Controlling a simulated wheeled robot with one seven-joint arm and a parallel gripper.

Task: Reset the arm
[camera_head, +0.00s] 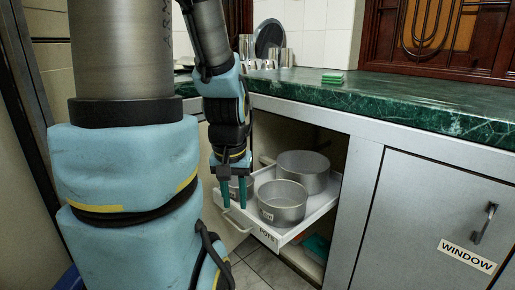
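My arm comes down from the upper left in the head view. My gripper (234,204) points downward, with its two teal fingers spread apart and nothing visible between the tips. It hangs at the left front of a pulled-out white drawer (292,232) labelled "POTS". A metal pot (283,203) stands in the drawer to the right of the fingers. A larger pot (303,171) with a handle stands behind it. Another pot (247,183) is partly hidden behind the fingers. I cannot tell whether the fingers touch the drawer or this pot.
A green marble counter (400,97) runs above the drawer, holding metal cups (280,57) and a green sponge (332,76). A grey cabinet door (425,215) labelled "WINDOW" is shut at right. The drawer's handle (238,222) sticks out below my gripper. Tiled floor shows below.

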